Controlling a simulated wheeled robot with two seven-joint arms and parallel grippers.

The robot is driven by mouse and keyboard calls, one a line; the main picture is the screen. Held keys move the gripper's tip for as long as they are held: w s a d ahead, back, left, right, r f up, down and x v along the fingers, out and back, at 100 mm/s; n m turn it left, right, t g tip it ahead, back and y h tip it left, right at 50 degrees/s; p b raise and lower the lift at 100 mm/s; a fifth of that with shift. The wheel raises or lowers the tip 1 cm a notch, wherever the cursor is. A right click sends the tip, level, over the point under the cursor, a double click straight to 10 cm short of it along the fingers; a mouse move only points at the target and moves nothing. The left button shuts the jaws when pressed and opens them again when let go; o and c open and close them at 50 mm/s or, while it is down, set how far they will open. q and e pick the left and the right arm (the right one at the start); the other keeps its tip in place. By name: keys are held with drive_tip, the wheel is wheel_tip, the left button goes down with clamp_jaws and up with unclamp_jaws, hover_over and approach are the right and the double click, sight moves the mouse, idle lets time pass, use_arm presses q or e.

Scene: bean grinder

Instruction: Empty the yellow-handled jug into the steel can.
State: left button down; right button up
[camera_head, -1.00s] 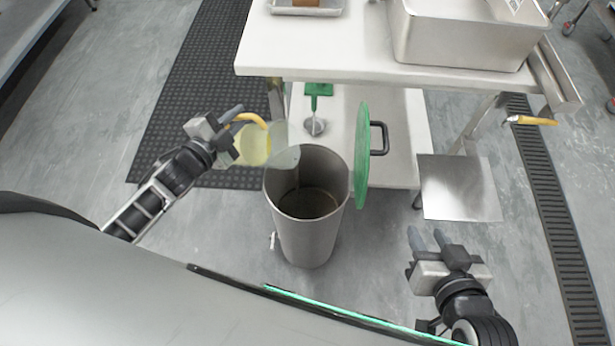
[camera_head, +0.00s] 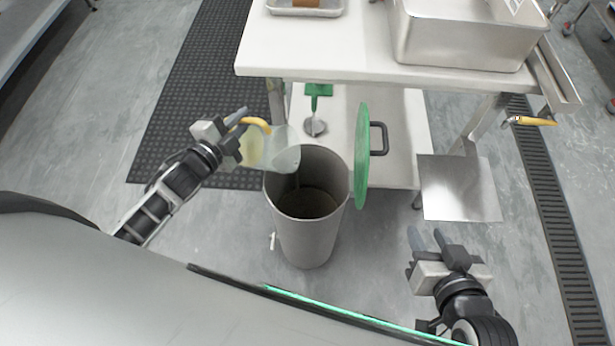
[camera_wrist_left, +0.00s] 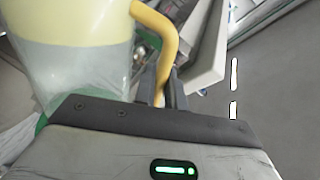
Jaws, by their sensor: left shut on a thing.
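The jug (camera_head: 255,147) is clear with a pale yellow part and a yellow handle (camera_head: 256,123). My left gripper (camera_head: 236,120) is shut on this handle. The jug is tilted to the right, its clear mouth over the left rim of the steel can (camera_head: 306,238). The can stands upright and open on the floor, with a dark inside. In the left wrist view the handle (camera_wrist_left: 162,45) passes between the fingers, with the jug's body (camera_wrist_left: 75,70) at left. Whether anything is flowing out is unclear. My right gripper (camera_head: 430,242) is open and empty at lower right.
A green round lid (camera_head: 361,155) with a dark handle stands on edge at the can's right rim. Behind is a white table (camera_head: 340,55) with a steel bin (camera_head: 455,45) and a lower shelf (camera_head: 400,140) holding a green-handled tool (camera_head: 316,105).

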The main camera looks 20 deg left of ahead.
sight(266, 128)
use_arm(q)
drive_tip(key=shift+d+r+m, duration=0.15)
drive_tip(key=shift+d+m, duration=0.35)
drive_tip(key=shift+d, duration=0.05)
use_arm(e)
drive_tip(key=shift+r, duration=0.15)
use_arm(q)
drive_tip(key=shift+d+p, duration=0.1)
drive_tip(key=shift+p, duration=0.25)
drive_tip(key=shift+s+d+r+m+p, duration=0.1)
drive_tip(key=shift+d+r+m+p, duration=0.25)
drive_tip(key=shift+d, duration=0.3)
drive_tip(key=shift+s+d+r+m+y+p, duration=0.1)
drive_tip(key=shift+d+r+m+y+p, duration=0.15)
drive_tip(key=shift+d, duration=0.2)
drive_tip(key=shift+d+r+m+y+p, duration=0.1)
drive_tip(key=shift+d+r+y, duration=0.1)
drive_tip(key=shift+d, duration=0.4)
use_arm(e)
drive_tip(key=shift+d+r, duration=0.1)
drive_tip(key=shift+r, duration=0.05)
use_arm(q)
drive_tip(key=shift+s+d+f+m+b, duration=0.15)
drive_tip(key=shift+d+m+b, duration=0.15)
drive_tip(key=shift+d+m, duration=0.55)
